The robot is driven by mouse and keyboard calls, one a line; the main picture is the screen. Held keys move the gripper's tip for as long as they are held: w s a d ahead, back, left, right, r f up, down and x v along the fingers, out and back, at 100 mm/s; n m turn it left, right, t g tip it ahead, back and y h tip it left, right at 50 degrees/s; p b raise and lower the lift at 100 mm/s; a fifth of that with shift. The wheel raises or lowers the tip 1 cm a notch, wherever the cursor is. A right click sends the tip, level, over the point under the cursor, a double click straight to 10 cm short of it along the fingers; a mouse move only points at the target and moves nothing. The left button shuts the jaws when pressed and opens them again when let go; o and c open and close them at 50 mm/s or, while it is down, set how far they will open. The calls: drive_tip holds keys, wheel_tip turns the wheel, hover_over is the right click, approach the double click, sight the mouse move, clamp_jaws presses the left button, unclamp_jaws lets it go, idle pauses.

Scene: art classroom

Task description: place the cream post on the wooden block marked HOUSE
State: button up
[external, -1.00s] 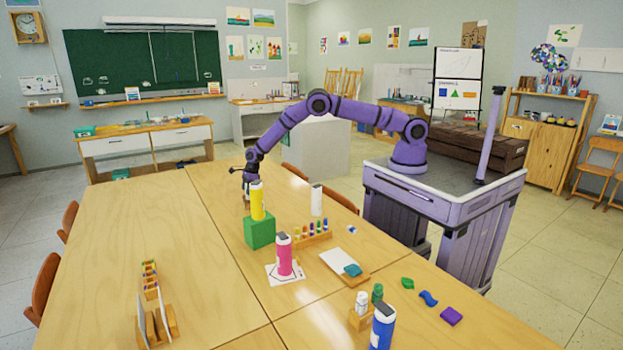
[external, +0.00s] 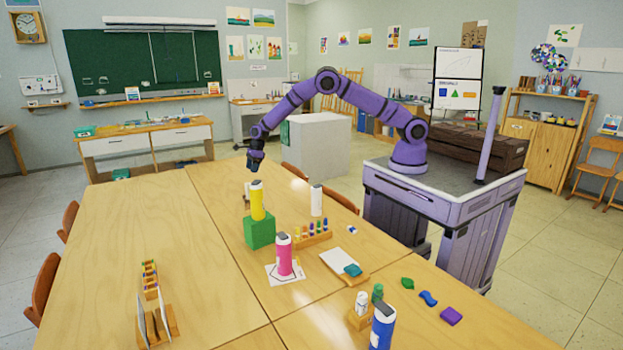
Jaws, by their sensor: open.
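My gripper (external: 254,167) is open and empty in the air above the far part of the table. Just below it, a small cream and brown thing (external: 246,199) stands on the table, partly hidden by the yellow bottle. It may be the cream post on a wooden block, but it is too small to tell. No HOUSE marking can be read. Nearer the camera, a small wooden block (external: 357,321) has a whitish post (external: 362,300) at it, with a green post (external: 377,293) beside that.
The yellow bottle (external: 257,199) stands on a green cube (external: 260,231). A white bottle (external: 316,201), a pink bottle (external: 284,256), a blue bottle (external: 382,326) and a rack of small colored pegs (external: 311,238) stand nearby.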

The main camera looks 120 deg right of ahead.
drive_tip(key=s+a+r+n, duration=0.4)
drive_tip(key=a+r+n, duration=0.2)
drive_tip(key=a+r, duration=0.4)
drive_tip(key=s+a+r+n+t+y, duration=0.1)
drive_tip(key=s+a+r+n, duration=0.35)
drive_tip(key=a+r, duration=0.55)
drive_tip(key=s+a+r+n, duration=0.4)
drive_tip(key=a+r+n, duration=0.25)
drive_tip(key=r, duration=0.65)
drive_tip(key=s+a+r+n, duration=0.3)
drive_tip(key=s+a+n, duration=0.25)
drive_tip(key=s, duration=0.25)
drive_tip(key=s+a+r+n, duration=0.35)
drive_tip(key=s+a, duration=0.25)
drive_tip(key=s, duration=0.3)
drive_tip(key=s+a+f+n, duration=0.1)
drive_tip(key=s+a+n, duration=0.1)
drive_tip(key=s+n, duration=0.3)
drive_tip(key=s+a+f+n+h, duration=0.1)
drive_tip(key=s+n, duration=0.4)
drive_tip(key=s, duration=0.6)
drive_tip(key=shift+a+f+t, duration=0.4)
drive_tip(key=shift+a+f, duration=0.05)
drive_tip(key=shift+a, duration=0.6)
drive_tip(key=shift+w, duration=0.1)
